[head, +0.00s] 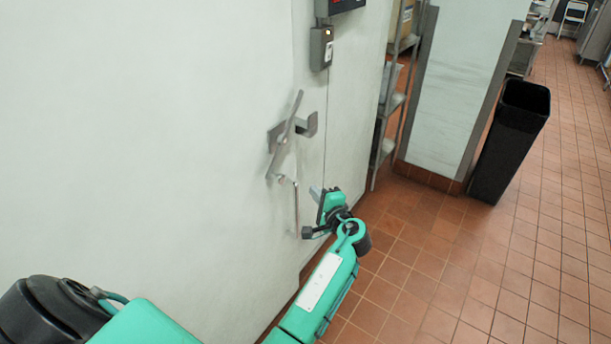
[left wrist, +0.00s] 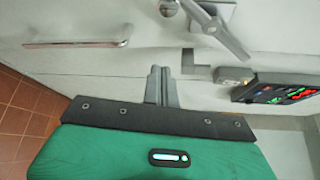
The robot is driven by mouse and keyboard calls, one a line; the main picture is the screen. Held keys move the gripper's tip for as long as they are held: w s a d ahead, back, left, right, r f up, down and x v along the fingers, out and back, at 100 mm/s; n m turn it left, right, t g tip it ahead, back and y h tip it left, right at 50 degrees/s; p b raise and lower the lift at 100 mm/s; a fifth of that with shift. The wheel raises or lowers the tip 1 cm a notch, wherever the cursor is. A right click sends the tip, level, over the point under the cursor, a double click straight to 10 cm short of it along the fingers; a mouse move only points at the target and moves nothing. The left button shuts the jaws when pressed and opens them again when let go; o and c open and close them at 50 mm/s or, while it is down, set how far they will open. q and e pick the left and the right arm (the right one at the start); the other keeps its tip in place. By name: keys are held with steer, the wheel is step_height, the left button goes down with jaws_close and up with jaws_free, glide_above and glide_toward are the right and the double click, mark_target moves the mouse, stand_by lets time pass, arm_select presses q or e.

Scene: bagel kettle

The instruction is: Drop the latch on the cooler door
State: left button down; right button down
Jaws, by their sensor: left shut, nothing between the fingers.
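The cooler door (head: 190,130) is a white panel that fills the left of the head view and looks closed. Its latch is a grey metal lever (head: 290,118), tilted steeply with its upper end leaning right, crossing a bracket (head: 308,125) at the door seam. The lever also shows at the top of the left wrist view (left wrist: 222,32). A slim pull handle (head: 296,208) is below the latch, and at upper left in the wrist view (left wrist: 75,44). My left gripper (head: 317,192) is shut and empty, below and right of the latch; its fingers (left wrist: 160,84) appear apart from the lever.
A grey switch box (head: 321,48) and a display with red digits (left wrist: 280,93) are on the wall above the latch. A wire shelf (head: 390,100) and a black bin (head: 510,140) stand to the right. The tiled floor (head: 460,250) is clear.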

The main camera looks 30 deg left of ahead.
arm_select(q)
steer(key=shift+a, duration=0.1)
steer(key=w+a+p, duration=0.1)
steer(key=a+p, duration=0.4)
steer(key=a, duration=0.4)
steer(key=shift+w, duration=0.3)
steer(key=shift+a+f, duration=0.1)
steer(key=shift+f, duration=0.05)
steer(key=shift+w, duration=0.1)
